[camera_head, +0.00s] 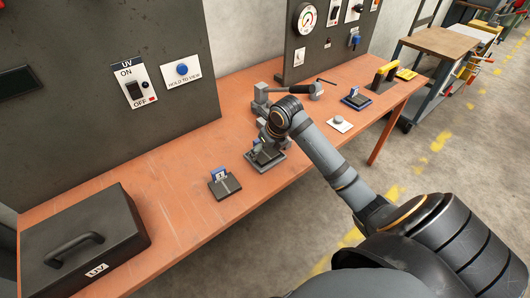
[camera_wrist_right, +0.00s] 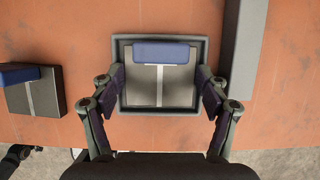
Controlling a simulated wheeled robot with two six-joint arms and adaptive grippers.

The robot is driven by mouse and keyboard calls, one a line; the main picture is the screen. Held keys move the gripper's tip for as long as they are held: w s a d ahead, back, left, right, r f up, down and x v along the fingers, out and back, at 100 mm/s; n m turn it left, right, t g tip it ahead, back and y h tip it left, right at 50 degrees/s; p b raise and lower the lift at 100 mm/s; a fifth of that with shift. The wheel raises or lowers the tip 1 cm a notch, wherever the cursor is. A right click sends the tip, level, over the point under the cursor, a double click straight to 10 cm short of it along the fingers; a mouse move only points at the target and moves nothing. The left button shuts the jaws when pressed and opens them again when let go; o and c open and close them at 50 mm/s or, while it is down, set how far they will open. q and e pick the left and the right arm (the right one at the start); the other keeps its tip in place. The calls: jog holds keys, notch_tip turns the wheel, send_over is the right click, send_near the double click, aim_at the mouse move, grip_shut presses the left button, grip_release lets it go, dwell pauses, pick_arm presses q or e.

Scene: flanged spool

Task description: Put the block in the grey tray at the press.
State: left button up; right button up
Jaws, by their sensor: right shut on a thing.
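The grey tray (camera_head: 279,168) lies on the orange bench in front of the grey lever press (camera_head: 262,100). It also shows in the right wrist view (camera_wrist_right: 160,39). A dark block (camera_wrist_right: 142,88) with a blue upright piece and a pale centre line sits within the tray's outline; in the head view the arm partly hides it. I cannot tell whether it touches the tray floor. My right gripper (camera_wrist_right: 160,92) has one finger on each side of the block, shut on it, at the tray's side walls. My left gripper is not in view.
A similar block with a blue card (camera_head: 222,182) stands left of the tray. A black UV case (camera_head: 85,240) is at the near left. A blue item (camera_head: 356,100) and a white button plate (camera_head: 340,124) lie to the right. Dark panels (camera_head: 110,130) line the back.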

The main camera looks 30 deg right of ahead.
jog(key=o, duration=1.7)
jog(key=shift+f, duration=0.1)
jog(key=shift+r, duration=0.4)
jog(key=p+v, duration=0.1)
jog(key=v, duration=1)
jog(key=shift+s+r+p, duration=0.2)
jog(key=shift+s+p, duration=0.05)
jog(key=shift+p, duration=0.1)
